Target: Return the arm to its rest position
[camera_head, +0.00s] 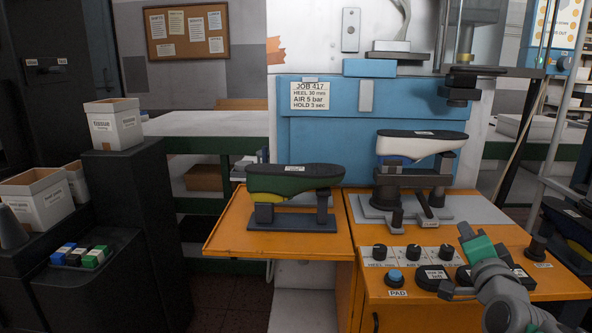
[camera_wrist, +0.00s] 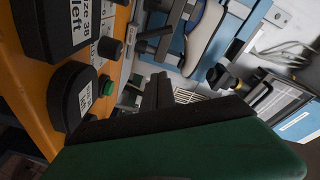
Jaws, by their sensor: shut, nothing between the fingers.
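My gripper (camera_head: 465,229) shows in the head view at the lower right, above the orange console. Its body is green and its dark fingers point up and left, shut with nothing held. In the wrist view the dark fingers (camera_wrist: 158,92) are close together beyond the green body. My grey arm comes in from the bottom right. The gripper is apart from the white last (camera_head: 418,147) with a black top, which sits on the press fixture; this last also shows in the wrist view (camera_wrist: 204,38). A dark green last (camera_head: 290,184) rests on a stand on the left shelf.
The orange console (camera_head: 405,288) carries dials, a blue button (camera_head: 395,277) and labelled black pads (camera_head: 432,279) close to my arm. The blue press (camera_head: 330,135) stands behind. A black last-like object (camera_head: 572,219) is at the right edge. White boxes (camera_head: 113,122) stand at the left.

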